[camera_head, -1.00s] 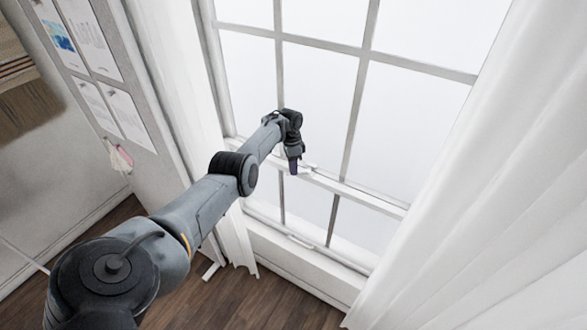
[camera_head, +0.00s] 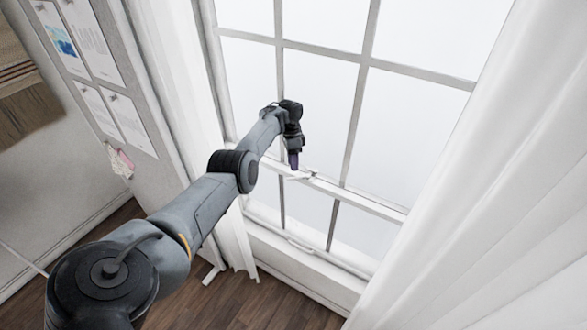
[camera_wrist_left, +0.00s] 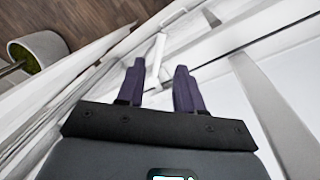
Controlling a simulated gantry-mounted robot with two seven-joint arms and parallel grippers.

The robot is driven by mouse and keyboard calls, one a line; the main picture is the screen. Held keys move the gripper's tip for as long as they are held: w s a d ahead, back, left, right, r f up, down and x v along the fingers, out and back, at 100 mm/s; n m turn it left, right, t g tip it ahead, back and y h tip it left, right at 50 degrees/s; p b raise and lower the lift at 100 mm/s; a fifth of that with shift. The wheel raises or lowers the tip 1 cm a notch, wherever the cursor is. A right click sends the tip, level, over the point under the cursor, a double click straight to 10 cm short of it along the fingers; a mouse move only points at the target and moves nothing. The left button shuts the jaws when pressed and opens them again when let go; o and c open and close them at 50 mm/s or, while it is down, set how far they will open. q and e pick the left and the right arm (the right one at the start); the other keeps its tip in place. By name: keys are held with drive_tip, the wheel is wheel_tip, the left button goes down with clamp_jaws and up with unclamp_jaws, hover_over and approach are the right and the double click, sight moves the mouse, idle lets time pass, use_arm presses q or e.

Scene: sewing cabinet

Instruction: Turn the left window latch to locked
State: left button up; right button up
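The left window latch (camera_head: 302,176) is a small white piece on the white middle rail of the window. In the left wrist view its white lever (camera_wrist_left: 156,58) lies lengthwise between the two fingers, with a gap visible on each side. My left gripper (camera_head: 294,165) points down at the latch from just above the rail. Its purple fingers (camera_wrist_left: 159,72) stand apart, and no grip on the lever shows. The latch's pivot is too small to make out. My right gripper is in neither view.
White curtains hang left (camera_head: 180,80) and right (camera_head: 480,220) of the window. A white lift handle (camera_head: 300,246) is low on the lower sash. The wrist view shows a round planter (camera_wrist_left: 38,52) on the wooden floor. Papers hang on the wall at left.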

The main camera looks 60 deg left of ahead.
use_arm(q)
drive_tip(key=shift+a+r, duration=0.2)
drive_tip(key=shift+r, duration=1.05)
drive_tip(key=shift+f, duration=0.1)
